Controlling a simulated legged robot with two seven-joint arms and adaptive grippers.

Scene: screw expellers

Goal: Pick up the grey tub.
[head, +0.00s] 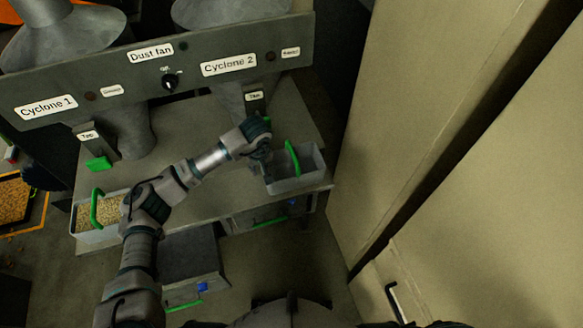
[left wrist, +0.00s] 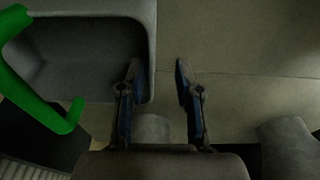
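A grey tub (head: 297,183) with a green handle stands on the bench below the Cyclone 2 label, and looks empty. It fills the upper left of the left wrist view (left wrist: 145,50), with its green handle at the left edge. My left gripper (head: 264,168) is at the tub's left side in the head view. In the left wrist view its two fingers (left wrist: 157,78) are apart, one over the tub's inside and one beyond its wall. The wall edge lies between them; I cannot tell contact. My right gripper is not in view.
A second tub (head: 75,222) with a green handle holds grain at the bench's left end. The panel (head: 130,75) with labels and a knob stands behind. Large beige panels (head: 440,110) close off the right. Drawers with green handles sit under the bench (head: 180,215).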

